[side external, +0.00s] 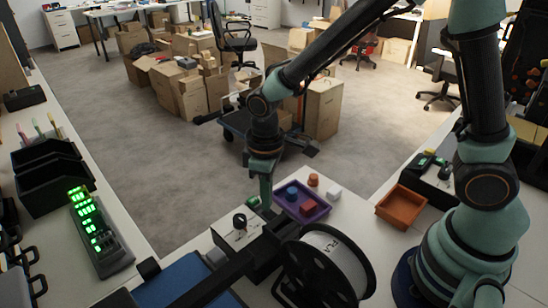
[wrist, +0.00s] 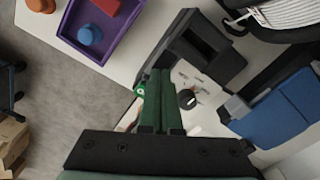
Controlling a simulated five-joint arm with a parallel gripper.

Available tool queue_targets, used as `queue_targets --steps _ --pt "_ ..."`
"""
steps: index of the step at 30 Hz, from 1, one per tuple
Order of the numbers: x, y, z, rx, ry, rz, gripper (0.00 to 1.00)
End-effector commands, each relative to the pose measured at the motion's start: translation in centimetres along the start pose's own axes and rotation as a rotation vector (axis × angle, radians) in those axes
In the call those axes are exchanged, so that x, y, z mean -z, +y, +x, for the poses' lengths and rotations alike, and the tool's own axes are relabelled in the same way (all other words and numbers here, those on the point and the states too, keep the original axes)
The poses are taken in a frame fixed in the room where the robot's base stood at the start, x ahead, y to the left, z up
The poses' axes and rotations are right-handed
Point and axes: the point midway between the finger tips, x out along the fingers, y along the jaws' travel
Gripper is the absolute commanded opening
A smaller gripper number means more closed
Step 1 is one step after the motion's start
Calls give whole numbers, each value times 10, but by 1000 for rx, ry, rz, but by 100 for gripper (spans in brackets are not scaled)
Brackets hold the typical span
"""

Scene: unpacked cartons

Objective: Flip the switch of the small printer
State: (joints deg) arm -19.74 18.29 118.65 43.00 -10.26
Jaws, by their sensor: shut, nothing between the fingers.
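The small printer has a black frame, a blue bed (side external: 188,284) and a white front panel (side external: 236,236) with a round black knob (side external: 239,221). In the wrist view the knob (wrist: 187,99) has a white mark and sits just right of my fingers; the blue bed (wrist: 284,108) is further right. My green gripper (side external: 265,200) points down at the panel's back right corner, by the black housing. In the wrist view my gripper (wrist: 160,78) is shut and empty. A small green part (wrist: 140,89) shows beside the fingertips; I cannot tell what it is. Contact is unclear.
A black-and-white filament spool (side external: 326,262) stands right of the panel. Behind it are a purple tray (side external: 318,212) with a blue and a red piece, and loose orange and white pieces. An orange tray (side external: 401,207) is further right.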

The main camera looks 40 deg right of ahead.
Motion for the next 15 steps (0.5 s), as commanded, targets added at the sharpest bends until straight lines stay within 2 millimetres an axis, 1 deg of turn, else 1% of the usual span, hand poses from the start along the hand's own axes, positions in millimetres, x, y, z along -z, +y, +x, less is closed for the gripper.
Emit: queue_targets --steps 15 --pt "0 0 7 0 -2 0 0"
